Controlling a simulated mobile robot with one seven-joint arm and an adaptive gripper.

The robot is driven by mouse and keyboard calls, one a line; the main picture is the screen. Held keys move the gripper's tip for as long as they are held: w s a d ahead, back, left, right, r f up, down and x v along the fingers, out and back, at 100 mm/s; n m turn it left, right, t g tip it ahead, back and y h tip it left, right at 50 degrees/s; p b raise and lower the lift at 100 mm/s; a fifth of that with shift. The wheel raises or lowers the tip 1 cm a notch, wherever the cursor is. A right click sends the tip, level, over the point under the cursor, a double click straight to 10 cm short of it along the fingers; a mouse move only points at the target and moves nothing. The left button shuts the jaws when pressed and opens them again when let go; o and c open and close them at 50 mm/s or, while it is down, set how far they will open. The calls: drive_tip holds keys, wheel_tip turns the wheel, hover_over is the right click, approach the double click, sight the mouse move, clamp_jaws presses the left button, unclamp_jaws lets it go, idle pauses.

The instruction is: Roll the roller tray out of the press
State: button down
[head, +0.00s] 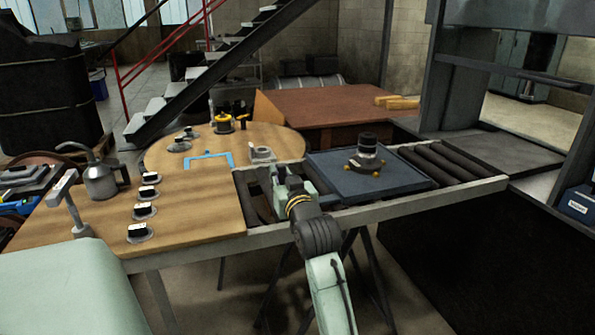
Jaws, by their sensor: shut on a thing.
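The roller tray (335,184) is a flat blue-grey plate on the roller track, left of the press (433,75). A dark cylindrical part with a brass-coloured base (367,155) stands upright on it. My gripper (283,174) is at the tray's left end, over the track. It is shut, apparently on the tray's near-left end; the gripper itself hides the exact grip.
Bare dark rollers (438,163) lie between the tray and the press's dark bed (505,150). The wooden table (190,217) at left holds an oil can (100,182), several small black-and-white parts and a blue bracket (211,160). Stairs stand behind.

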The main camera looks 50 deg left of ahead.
drive_tip(key=shift+s+a, duration=0.35)
drive_tip(key=shift+s, duration=0.5)
drive_tip(key=shift+s+a, duration=0.35)
drive_tip(key=shift+s, duration=0.45)
drive_tip(key=shift+s+f, duration=0.1)
drive_tip(key=c, duration=1.5)
unclamp_jaws()
drive_tip(key=shift+d, duration=0.1)
drive_tip(key=v, duration=1.1)
drive_tip(key=shift+s+d, duration=0.2)
drive_tip(key=shift+d, duration=0.15)
